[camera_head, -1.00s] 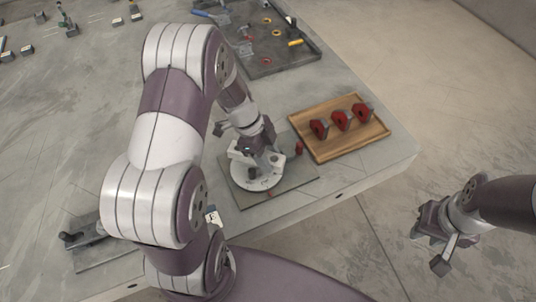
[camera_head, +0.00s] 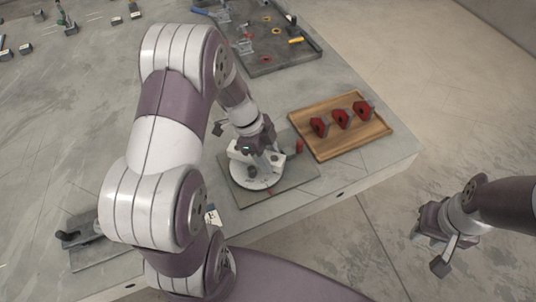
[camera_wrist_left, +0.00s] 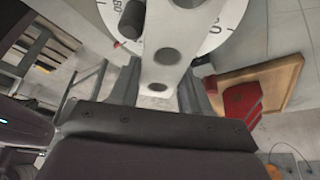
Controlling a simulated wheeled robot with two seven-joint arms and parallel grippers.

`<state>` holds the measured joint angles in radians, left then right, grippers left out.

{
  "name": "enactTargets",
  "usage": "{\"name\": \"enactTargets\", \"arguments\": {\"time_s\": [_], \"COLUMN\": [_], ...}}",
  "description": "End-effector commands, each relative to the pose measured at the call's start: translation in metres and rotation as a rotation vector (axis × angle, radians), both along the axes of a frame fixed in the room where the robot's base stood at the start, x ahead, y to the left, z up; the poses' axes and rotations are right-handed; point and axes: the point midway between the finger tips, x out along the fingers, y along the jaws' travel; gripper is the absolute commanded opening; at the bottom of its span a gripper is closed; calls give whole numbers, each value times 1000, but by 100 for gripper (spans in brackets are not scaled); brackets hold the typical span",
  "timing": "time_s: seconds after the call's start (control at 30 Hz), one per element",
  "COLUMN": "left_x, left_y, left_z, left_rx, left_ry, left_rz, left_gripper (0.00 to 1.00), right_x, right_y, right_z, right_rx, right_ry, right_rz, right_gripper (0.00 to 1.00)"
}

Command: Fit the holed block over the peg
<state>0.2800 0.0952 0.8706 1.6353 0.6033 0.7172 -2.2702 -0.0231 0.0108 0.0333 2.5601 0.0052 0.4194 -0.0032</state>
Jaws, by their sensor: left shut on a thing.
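My left gripper (camera_head: 264,150) points down over the round white dial (camera_head: 258,182). It is shut on a white block with several holes, which shows between the grey fingers in the left wrist view (camera_wrist_left: 172,60). The dial, with printed numbers, lies behind the block there (camera_wrist_left: 222,22). A dark upright peg (camera_wrist_left: 131,20) stands on the dial, beside the block in that view. I cannot tell the height gap between block and dial. My right gripper (camera_head: 432,245) hangs off the table at the right, and its jaw opening is unclear.
The dial sits on a grey base plate (camera_head: 300,187) near the table's front edge. A red part (camera_head: 299,146) stands just right of the gripper. A wooden tray (camera_head: 325,153) with three red clamps lies further right. A dark tray (camera_head: 310,52) of small parts is behind.

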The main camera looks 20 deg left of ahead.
Motion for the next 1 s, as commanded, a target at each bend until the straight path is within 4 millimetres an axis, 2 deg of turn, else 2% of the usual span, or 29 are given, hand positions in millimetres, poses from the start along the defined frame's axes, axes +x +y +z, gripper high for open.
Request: {"name": "enactTargets", "arguments": {"time_s": [1.0], "left_x": [1], "left_y": [0], "left_z": [2], "left_rx": [0], "left_ry": [-3], "left_rz": [1], "left_gripper": [0], "right_x": [0], "right_y": [0], "right_z": [-6], "right_rx": [0], "right_ry": [0], "right_rz": [0], "right_gripper": [34]}}
